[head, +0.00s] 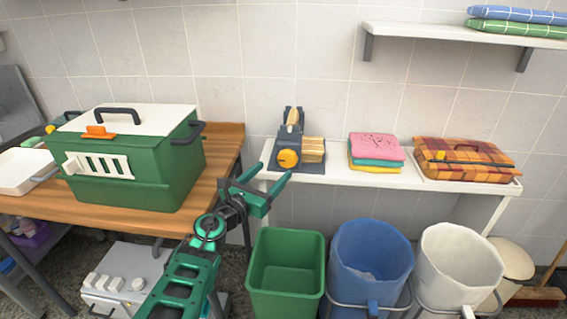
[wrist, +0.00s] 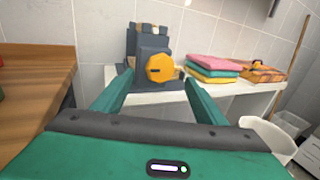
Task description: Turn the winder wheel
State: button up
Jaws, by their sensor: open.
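The winder (head: 311,151) is a dark grey device with a wooden roll, standing on a dark mat on the white shelf table by the wall. Its round orange-yellow wheel (head: 288,158) faces the front. In the wrist view the wheel (wrist: 160,69) appears straight ahead, above and between the two green fingers. My gripper (head: 262,180) is open and empty. In the head view it is in front of the shelf table, left of and lower than the wheel. The fingers (wrist: 154,88) look apart from the wheel.
A green pet carrier (head: 130,178) stands on the wooden table (head: 222,160) at left. Folded towels (head: 376,152) and a plaid basket (head: 465,160) sit right of the winder. Green (head: 288,300), blue (head: 365,280) and white (head: 450,275) bins stand below. A wall shelf (head: 440,37) is at upper right.

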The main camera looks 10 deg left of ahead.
aim_at(285, 159)
jog(key=x, duration=0.7)
jog(key=shift+w+d, duration=0.15)
jog(key=shift+w, duration=0.1)
jog(key=c, duration=1)
